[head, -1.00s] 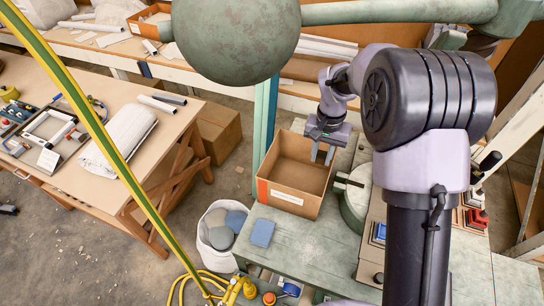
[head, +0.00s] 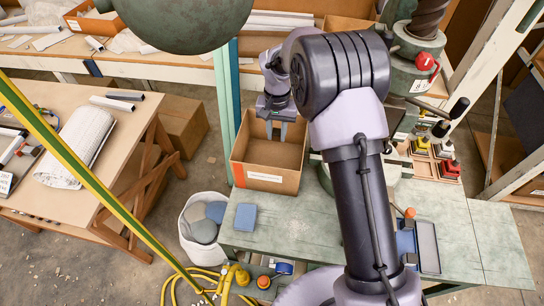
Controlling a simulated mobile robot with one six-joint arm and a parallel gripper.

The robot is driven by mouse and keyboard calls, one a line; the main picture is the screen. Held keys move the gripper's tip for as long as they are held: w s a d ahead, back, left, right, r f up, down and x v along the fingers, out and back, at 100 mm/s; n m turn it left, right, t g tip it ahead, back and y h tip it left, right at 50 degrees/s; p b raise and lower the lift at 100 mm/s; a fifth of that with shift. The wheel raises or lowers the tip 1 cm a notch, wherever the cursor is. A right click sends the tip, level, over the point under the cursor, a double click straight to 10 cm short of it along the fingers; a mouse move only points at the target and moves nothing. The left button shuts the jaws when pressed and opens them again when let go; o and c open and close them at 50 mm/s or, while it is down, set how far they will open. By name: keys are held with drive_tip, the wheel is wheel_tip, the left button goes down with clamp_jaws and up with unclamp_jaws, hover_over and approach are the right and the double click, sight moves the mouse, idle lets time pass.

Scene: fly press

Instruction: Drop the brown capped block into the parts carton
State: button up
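The parts carton (head: 264,180) is an open brown box with a white label on its front, standing on the green bench top. My gripper (head: 276,132) points down over the back part of the carton's opening.
A blue block (head: 245,217) lies on the bench's left edge, beside a white bin (head: 203,225) of grey and blue pieces. The press column (head: 420,60) stands to the right. The bench top (head: 300,225) in front of the carton is clear.

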drive_tip(key=o, duration=0.5)
drive_tip(key=shift+r, duration=0.15)
wheel_tip(320, 180, up, 7)
drive_tip(key=shift+r+p, duration=0.15)
drive_tip(key=shift+p, duration=0.75)
drive_tip(key=s+d+r+m+t+y+b, duration=0.1)
drive_tip(key=s+d+r+t+b, duration=0.35)
drive_tip(key=s+r, duration=0.75)
drive_tip(key=shift+m+t+y, duration=0.5)
drive_tip(key=shift+m+t, duration=0.1)
drive_tip(key=shift+t, duration=0.05)
drive_tip(key=s+d+f+b, duration=0.1)
drive_tip(key=s+b, duration=0.1)
drive_tip(key=s, duration=0.4)
drive_tip(key=s+d+f+b, duration=0.1)
drive_tip(key=s+f+b, duration=0.1)
drive_tip(key=s, duration=0.4)
drive_tip(key=s+d+f+b, duration=0.1)
drive_tip(key=s+b, duration=0.1)
drive_tip(key=s, duration=0.5)
drive_tip(key=shift+d+f, duration=0.3)
drive_tip(key=shift+f, duration=0.05)
